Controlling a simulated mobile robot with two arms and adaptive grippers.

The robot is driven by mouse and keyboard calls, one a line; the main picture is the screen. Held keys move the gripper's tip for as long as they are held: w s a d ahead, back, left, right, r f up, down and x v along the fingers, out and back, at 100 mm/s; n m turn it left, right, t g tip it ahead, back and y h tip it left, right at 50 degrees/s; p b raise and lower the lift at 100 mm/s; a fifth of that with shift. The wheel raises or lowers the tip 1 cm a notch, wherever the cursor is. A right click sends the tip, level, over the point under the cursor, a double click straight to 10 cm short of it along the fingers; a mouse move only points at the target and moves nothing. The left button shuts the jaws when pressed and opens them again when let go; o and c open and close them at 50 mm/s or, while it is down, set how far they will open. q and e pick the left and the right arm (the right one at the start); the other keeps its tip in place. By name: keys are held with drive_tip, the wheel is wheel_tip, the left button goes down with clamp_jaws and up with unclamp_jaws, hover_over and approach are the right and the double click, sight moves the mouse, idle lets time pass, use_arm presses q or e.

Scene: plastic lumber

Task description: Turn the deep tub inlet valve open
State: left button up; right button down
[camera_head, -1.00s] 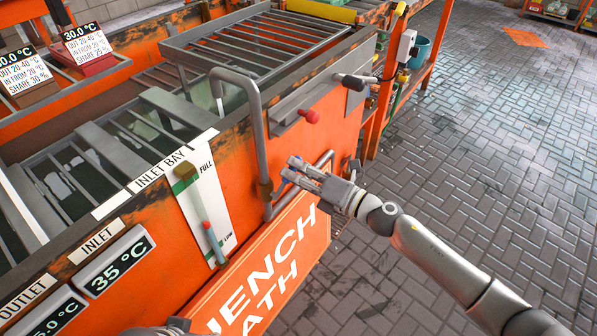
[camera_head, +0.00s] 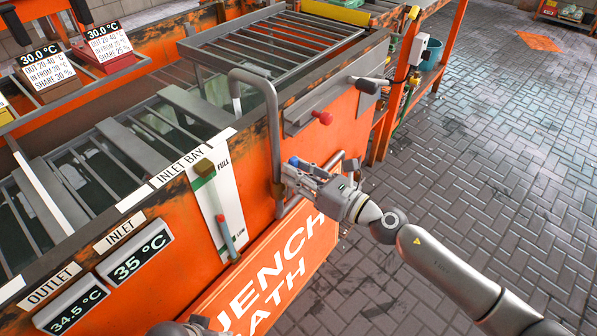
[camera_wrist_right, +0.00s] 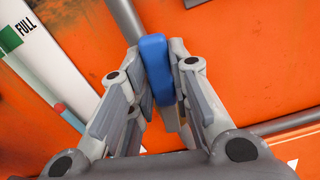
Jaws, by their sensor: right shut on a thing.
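The orange quench bath tub (camera_head: 262,150) has a grey inlet pipe (camera_head: 272,120) bending down its outer wall. A brass-coloured valve body (camera_head: 279,189) sits on this pipe, with a blue handle (camera_head: 293,161) beside it. My right gripper (camera_head: 303,170) is at the valve, shut on the blue handle. In the right wrist view the blue handle (camera_wrist_right: 157,68) stands between the two fingers, in front of the grey pipe (camera_wrist_right: 126,20). The fingers partly hide the valve body. Only a grey part of mine shows at the bottom edge; I see no left fingers.
A level gauge (camera_head: 218,200) marked FULL and LOW is left of the pipe. A red knob (camera_head: 325,118) and a black-ended lever (camera_head: 366,86) stick out to the right. Metal grates (camera_head: 270,45) cover the tub. The brick floor (camera_head: 480,170) at right is open.

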drive_tip(key=shift+s+a+n, duration=0.15)
drive_tip(key=shift+s+n, duration=0.1)
drive_tip(key=shift+n, duration=0.25)
drive_tip(key=c, duration=1.3)
unclamp_jaws()
drive_tip(key=v, duration=1.2)
